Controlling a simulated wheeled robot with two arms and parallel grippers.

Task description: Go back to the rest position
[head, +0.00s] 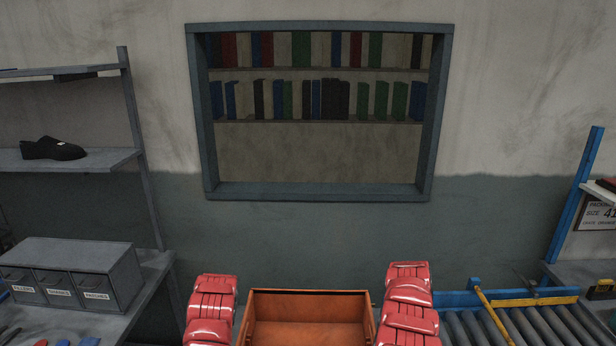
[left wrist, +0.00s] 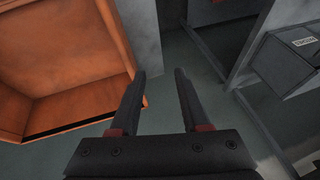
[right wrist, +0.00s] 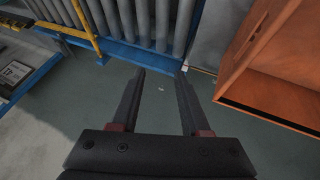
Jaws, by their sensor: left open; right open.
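My left gripper (left wrist: 160,88) is open and empty in the left wrist view, with bare floor behind its fingers. My right gripper (right wrist: 163,85) is open and empty in the right wrist view, also over the floor. In the head view my two red arms rise at the bottom, left (head: 210,312) and right (head: 408,308), and their grippers are out of sight. An orange open-topped bin (head: 308,318) stands between them. It also shows at the left of the left wrist view (left wrist: 75,112) and at the right of the right wrist view (right wrist: 268,97).
A roller conveyor (head: 540,325) with a blue frame lies at the right. A grey bench with a drawer unit (head: 75,275) stands at the left, under a shelf with a black shoe (head: 52,149). A framed window (head: 318,192) shows shelved binders. Floor (right wrist: 160,115) is clear beneath the right gripper.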

